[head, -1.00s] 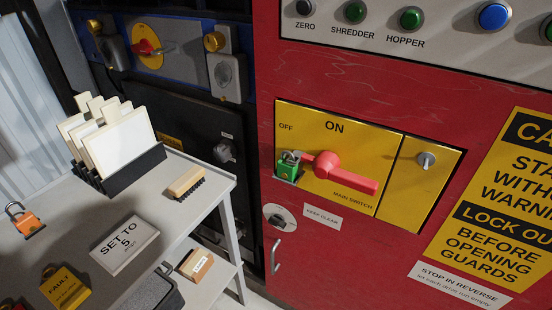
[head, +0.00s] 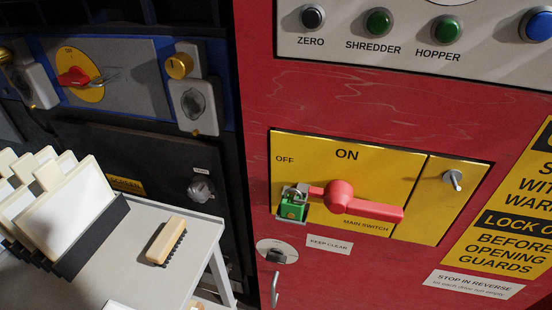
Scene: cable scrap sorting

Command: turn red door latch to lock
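The red door (head: 300,85) fills the middle and right of the head view. A round silver latch plate (head: 263,247) with a dark grey turn piece (head: 277,256) sits low on its left side, beside the "KEEP CLEAR" label (head: 330,245). The latch is small here, and I cannot tell whether it is locked. Above it, a red main switch handle (head: 365,208) on a yellow plate points right and slightly down. A green padlock (head: 293,207) hangs at the left end of the switch. Neither of my grippers is in view.
A grey table (head: 180,215) at lower left holds a rack of white cards (head: 70,215) and a brush (head: 166,240). A silver hook-shaped handle (head: 275,288) is below the latch. A black cabinet (head: 120,150) with a red rotary knob (head: 73,77) stands left.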

